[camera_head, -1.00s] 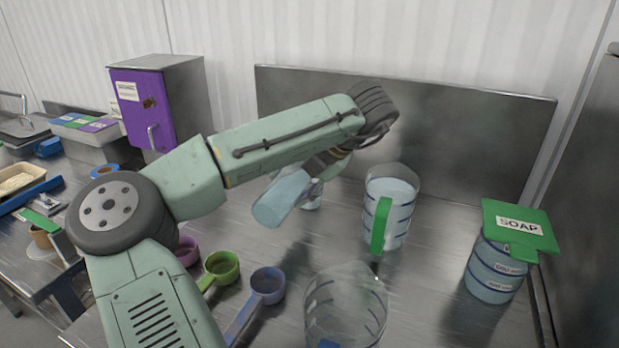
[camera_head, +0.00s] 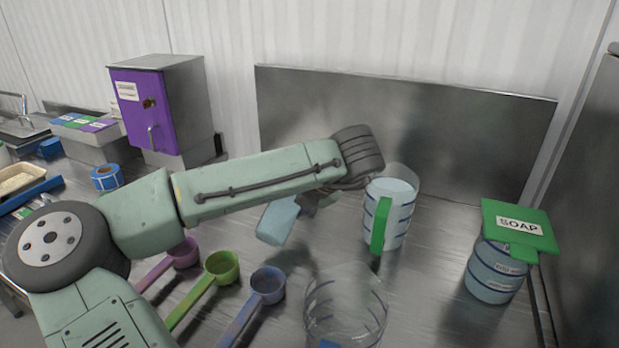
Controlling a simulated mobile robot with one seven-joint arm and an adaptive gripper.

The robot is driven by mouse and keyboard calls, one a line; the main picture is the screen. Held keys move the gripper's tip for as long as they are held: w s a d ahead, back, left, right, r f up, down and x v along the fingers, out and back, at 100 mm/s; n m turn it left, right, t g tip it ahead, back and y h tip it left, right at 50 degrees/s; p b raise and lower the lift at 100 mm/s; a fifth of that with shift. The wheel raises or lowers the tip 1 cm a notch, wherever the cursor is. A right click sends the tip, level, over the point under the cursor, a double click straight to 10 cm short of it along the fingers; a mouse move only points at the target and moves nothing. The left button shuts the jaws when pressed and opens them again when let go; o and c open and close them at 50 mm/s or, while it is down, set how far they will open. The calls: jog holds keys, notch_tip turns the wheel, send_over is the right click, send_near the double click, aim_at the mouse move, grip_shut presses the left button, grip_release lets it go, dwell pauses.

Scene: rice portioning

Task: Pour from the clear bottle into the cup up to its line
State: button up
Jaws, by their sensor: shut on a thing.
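The clear bottle (camera_head: 278,222), pale blue as seen here, is in my gripper (camera_head: 312,202). It hangs tilted, its lower end to the lower left, and its upper end is hidden by my arm. My gripper is shut on it, though the fingers are mostly hidden. A clear cup with dark lines (camera_head: 345,310) stands at the front, to the right of and nearer than the bottle. It looks empty apart from a blue patch low down. Behind it stands a clear jug with a green handle (camera_head: 398,225), with pale contents and blue lines. I cannot tell which vessel is the task's cup.
A container marked SOAP with a green lid (camera_head: 495,275) stands at right. Purple (camera_head: 183,253), green (camera_head: 222,268) and blue (camera_head: 268,286) scoops lie front left. A purple-doored cabinet (camera_head: 145,110) and a blue tape roll (camera_head: 107,178) are at back left.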

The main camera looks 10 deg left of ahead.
jog(key=shift+r+t, duration=0.2)
jog(key=shift+t, duration=0.6)
jog(key=shift+w+f+n+t+b, duration=0.1)
jog(key=shift+w+n+t+b, duration=0.35)
jog(key=shift+b, duration=0.6)
jog(key=shift+d+r+n+t+b, duration=0.1)
jog(key=shift+r+n+t+b, duration=0.25)
jog(key=shift+t+b, duration=0.25)
jog(key=shift+w+r+n+t+b, duration=0.1)
jog(key=shift+w+n+t+b, duration=0.35)
jog(key=shift+b, duration=0.65)
jog(key=shift+s+r+t+b, duration=0.1)
jog(key=shift+s+t+b, duration=0.5)
jog(key=shift+b, duration=0.6)
jog(key=shift+s+r+n+t+y+b, duration=0.2)
jog(key=shift+r+n+t+b, duration=0.5)
jog(key=shift+r, duration=1.05)
jog(key=shift+w+r+n+t+y+b, duration=0.2)
jog(key=shift+r+n+t+b, duration=0.45)
jog(key=shift+r, duration=1.05)
jog(key=shift+s+r+n+t+y+b, duration=0.1)
jog(key=shift+r+n+t+y+b, duration=0.25)
jog(key=shift+r+t+b, duration=1)
jog(key=shift+r+g+p, duration=0.35)
jog(key=shift+g+p, duration=0.05)
